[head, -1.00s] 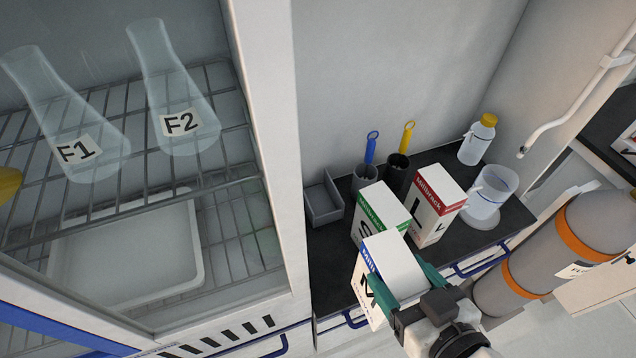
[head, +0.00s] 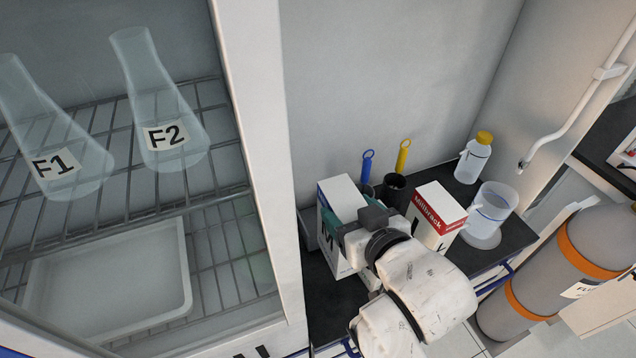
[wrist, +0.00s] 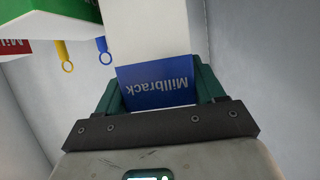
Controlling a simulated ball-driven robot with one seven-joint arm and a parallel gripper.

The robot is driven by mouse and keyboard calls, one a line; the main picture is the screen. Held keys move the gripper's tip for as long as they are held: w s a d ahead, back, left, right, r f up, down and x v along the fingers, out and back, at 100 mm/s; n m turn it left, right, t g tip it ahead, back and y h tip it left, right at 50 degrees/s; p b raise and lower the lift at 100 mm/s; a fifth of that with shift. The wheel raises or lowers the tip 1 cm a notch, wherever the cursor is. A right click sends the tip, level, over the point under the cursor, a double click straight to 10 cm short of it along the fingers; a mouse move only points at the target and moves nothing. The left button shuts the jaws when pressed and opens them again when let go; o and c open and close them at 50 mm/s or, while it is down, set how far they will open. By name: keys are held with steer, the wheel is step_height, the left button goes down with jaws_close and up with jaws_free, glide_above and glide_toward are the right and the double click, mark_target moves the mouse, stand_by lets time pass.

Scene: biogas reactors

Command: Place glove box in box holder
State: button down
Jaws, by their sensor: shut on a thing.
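My gripper (head: 347,222) is shut on the white glove box with a blue band (head: 341,193), marked M in the earlier head view. In the wrist view its blue Millbrack end (wrist: 157,85) sits between the teal fingers (wrist: 158,97). The box is held upright at the left of the dark counter, over or in front of a grey open-topped tray, likely the box holder (head: 306,228). Only a sliver of the tray shows; the box hides the rest, so I cannot tell whether they touch.
A red-banded box (head: 436,212) stands right of my gripper. A green-banded box (wrist: 60,14) shows in the wrist view. Blue (head: 367,165) and yellow (head: 403,155) handles stand in dark cups behind. A clear beaker (head: 490,212) and yellow-capped bottle (head: 475,158) stand right. The cabinet edge (head: 262,150) is close left.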

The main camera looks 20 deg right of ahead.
steer(key=w+b, duration=0.3)
steer(key=w, duration=1.2)
step_height(320, 180, down, 7)
steer(key=b, duration=0.6)
steer(key=shift+s, duration=0.3)
steer(key=shift+f, duration=0.1)
steer(key=shift+c, duration=0.6)
jaws_free()
steer(key=v, duration=1.2)
